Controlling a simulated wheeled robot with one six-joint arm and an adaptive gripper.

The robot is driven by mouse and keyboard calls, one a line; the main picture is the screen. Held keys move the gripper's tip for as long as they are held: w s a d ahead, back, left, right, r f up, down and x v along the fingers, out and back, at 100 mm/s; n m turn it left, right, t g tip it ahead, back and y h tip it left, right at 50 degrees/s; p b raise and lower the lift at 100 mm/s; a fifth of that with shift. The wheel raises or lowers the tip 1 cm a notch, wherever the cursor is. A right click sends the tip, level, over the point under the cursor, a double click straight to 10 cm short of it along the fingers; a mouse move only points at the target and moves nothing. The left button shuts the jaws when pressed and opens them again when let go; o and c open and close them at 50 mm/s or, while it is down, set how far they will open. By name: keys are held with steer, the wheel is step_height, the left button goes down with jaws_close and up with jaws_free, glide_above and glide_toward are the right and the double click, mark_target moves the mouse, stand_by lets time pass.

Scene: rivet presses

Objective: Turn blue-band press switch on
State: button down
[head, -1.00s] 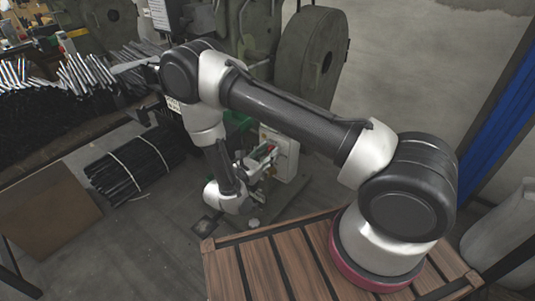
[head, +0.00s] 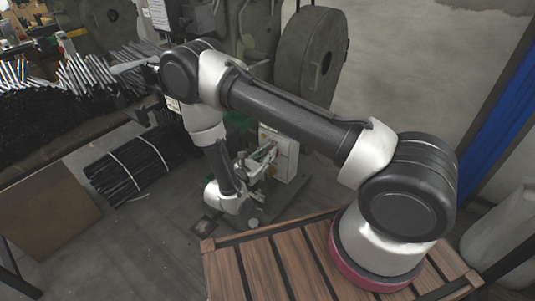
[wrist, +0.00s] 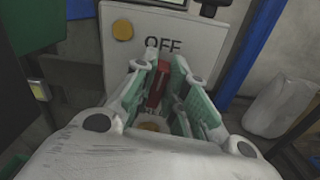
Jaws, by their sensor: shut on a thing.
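A pale grey switch box (wrist: 205,40) fills the upper middle of the wrist view, marked "OFF". A red switch lever (wrist: 158,84) stands on its face below the word, between the green-padded fingers of my gripper (wrist: 161,78). My gripper is shut on the lever. Lettering below the lever is mostly hidden by the fingers. In the head view the switch box (head: 290,158) stands at the foot of the machine, with my gripper (head: 267,155) at its face, small and partly hidden. I cannot make out a blue band on the press.
A round yellow button (wrist: 122,29) sits on the box left of "OFF". A blue upright (wrist: 254,45) stands right of the box. In the head view, bundled dark rods (head: 135,165) lie on the floor at left, and a wooden pallet-like deck (head: 285,260) is in front.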

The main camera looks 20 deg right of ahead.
steer(key=shift+s+d+f+m, duration=0.15)
steer(key=shift+f+m, duration=0.1)
steer(key=shift+m, duration=2.5)
steer(key=shift+s+d+f+m, duration=0.1)
steer(key=shift+s+f+m, duration=0.1)
steer(key=shift+m, duration=2.5)
steer(key=shift+s+d+f+m, duration=0.15)
steer(key=shift+f+m, duration=0.1)
steer(key=shift+m, duration=2.5)
steer(key=c, duration=1.4)
jaws_free()
steer(key=shift+c, duration=0.2)
steer(key=shift+a, duration=0.1)
steer(key=v, duration=1.2)
